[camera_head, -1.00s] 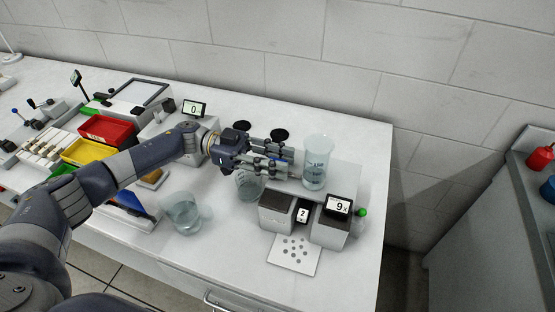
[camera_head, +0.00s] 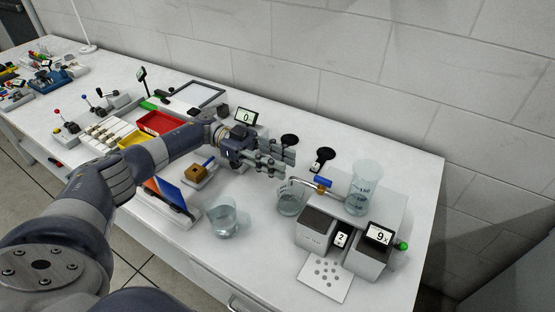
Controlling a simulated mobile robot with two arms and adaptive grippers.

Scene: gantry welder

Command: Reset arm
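My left gripper (camera_head: 286,162) reaches in from the left above the bench. Its fingers are apart with nothing seen between them. It is just behind and left of a blue-handled tap (camera_head: 322,183) on a brass and metal pipe. A tall glass beaker (camera_head: 364,190) with liquid stands on a raised white platform (camera_head: 390,212) right of the tap. A smaller beaker (camera_head: 290,200) stands below the pipe's end. Another glass beaker (camera_head: 222,218) with some liquid stands nearer the front edge. My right gripper is out of view.
A grey device with a "9x" display (camera_head: 380,234) and a "2" display (camera_head: 341,239) stands at the front right. A red bin (camera_head: 158,122), a tilted blue panel (camera_head: 177,196) and a "0" display (camera_head: 245,116) are left. The bench's back right is clear.

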